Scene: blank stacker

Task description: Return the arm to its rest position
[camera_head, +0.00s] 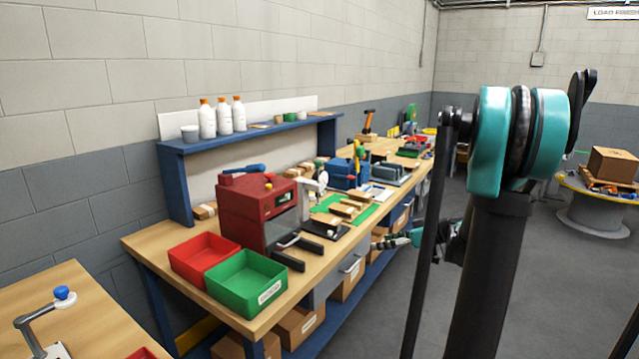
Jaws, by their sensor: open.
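My arm rises at the right with a large teal joint and dark links that cover part of the view. My gripper (380,241) shows small, low behind my arm, pointing left toward the front edge of the long workbench (225,311). It appears apart from the bench, but the exact gap is hard to tell. It is open, and I see nothing held between its fingers. The links between the gripper and the teal joint are partly hidden.
On the bench stand a red machine (243,212), a red bin (203,258) and a green bin (246,283). A blue shelf (262,131) holds white bottles. Cardboard boxes (299,325) sit underneath. A round table (592,212) stands far right. Grey floor between is clear.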

